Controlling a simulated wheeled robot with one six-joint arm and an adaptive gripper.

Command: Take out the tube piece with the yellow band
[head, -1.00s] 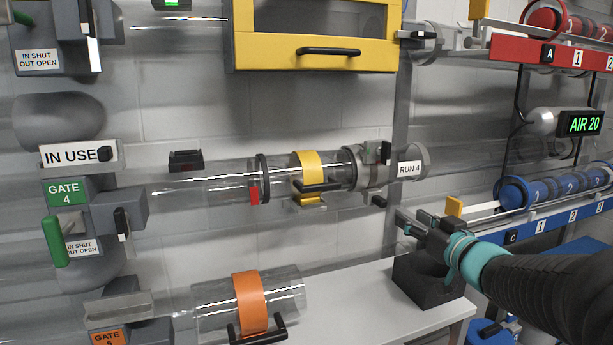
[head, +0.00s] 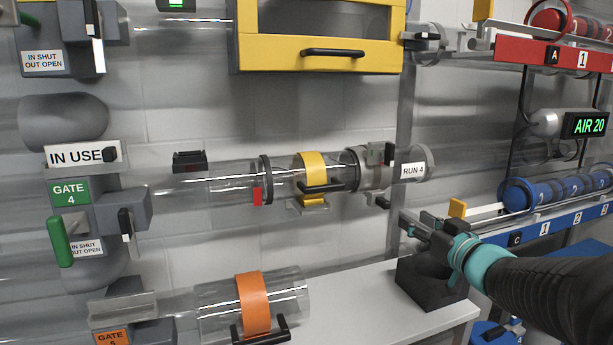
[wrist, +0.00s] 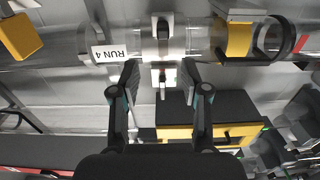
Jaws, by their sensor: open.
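The clear tube piece with the yellow band (head: 312,170) sits in line in the run in the middle of the head view, with a dark handle on its front. A dark ring stands at each side of it, and a red tab (head: 257,196) is by the left ring. In the wrist view the yellow band (wrist: 238,38) is at the upper right, partly behind its handle. My gripper (head: 412,224) is open and empty, right of and below the piece, apart from it. In the wrist view its fingers (wrist: 158,80) are spread below the coupling beside the RUN 4 label (wrist: 108,52).
A grey bench (head: 345,300) with a dark block (head: 430,280) is below. A tube with an orange band (head: 253,305) is at lower left. A yellow-framed cabinet (head: 318,55) hangs above. The GATE 4 unit (head: 112,210) has a green handle. The blue rack (head: 540,232) is at right.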

